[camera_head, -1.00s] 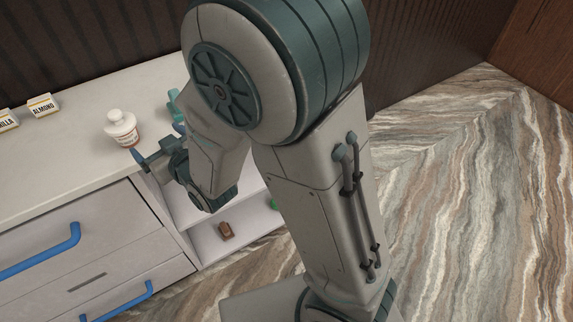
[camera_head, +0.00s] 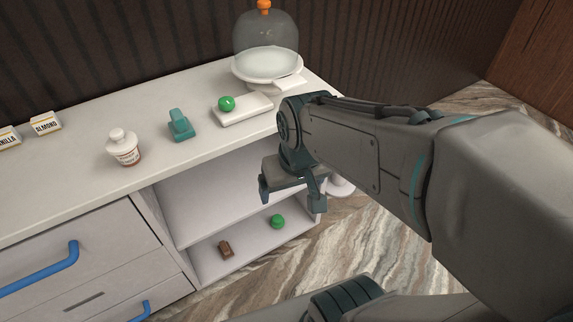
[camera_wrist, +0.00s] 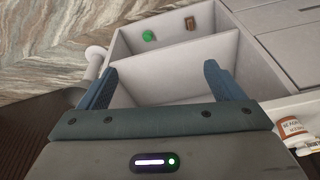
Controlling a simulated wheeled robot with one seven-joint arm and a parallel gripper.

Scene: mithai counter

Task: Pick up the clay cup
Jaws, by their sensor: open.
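A small brown piece, seemingly the clay cup (camera_head: 225,249), lies on the lower shelf of the counter's open bay in the head view. It also shows small near the top of the wrist view (camera_wrist: 194,23). It seems to lie on its side, though it is too small to be sure. My gripper (camera_head: 290,194) is open and empty, in front of the bay's right part, above and to the right of the brown piece. In the wrist view both fingers (camera_wrist: 161,78) are wide apart, with the shelf boards beyond them.
The middle shelf (camera_head: 215,200) is bare. On the counter stand a white jar (camera_head: 124,148), a teal object (camera_head: 181,125), a green ball (camera_head: 226,103) on a white slab and a glass dome (camera_head: 266,45). Blue-handled drawers (camera_head: 75,255) are left.

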